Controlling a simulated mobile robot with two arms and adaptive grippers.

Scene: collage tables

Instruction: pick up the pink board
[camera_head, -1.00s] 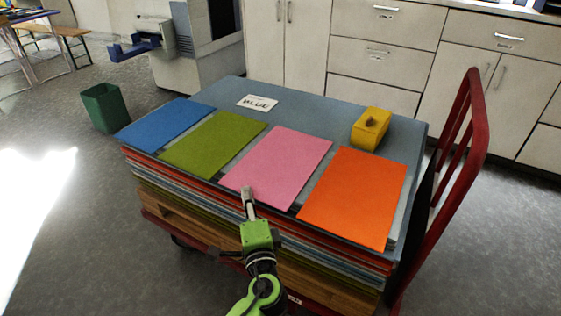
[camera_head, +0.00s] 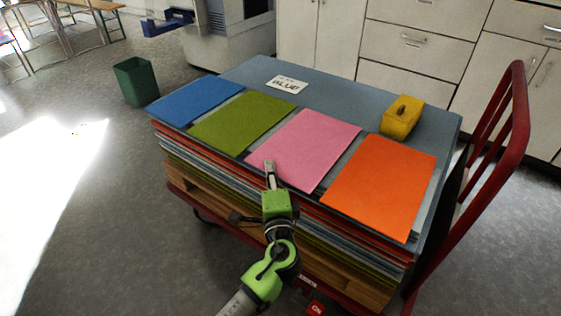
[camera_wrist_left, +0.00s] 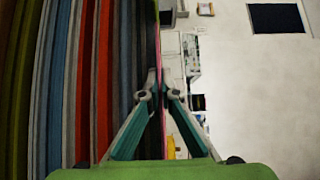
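The pink board (camera_head: 308,145) lies flat on top of the stack, between the green board (camera_head: 243,121) and the orange board (camera_head: 382,185). My left gripper (camera_head: 270,166) is at its front edge, coming from the front. In the left wrist view the pink board shows edge-on as a thin pink line (camera_wrist_left: 158,35). The fingertips of my left gripper (camera_wrist_left: 160,80) sit close on either side of this edge and look closed on it. The board's far side is hidden in that view. My right gripper is not in view.
The stack of coloured boards rests on a red cart with a raised handle (camera_head: 500,150) at the right. A blue board (camera_head: 196,100), a white sign (camera_head: 287,82) and a yellow box (camera_head: 401,120) are also on top. A green bin (camera_head: 136,82) stands left.

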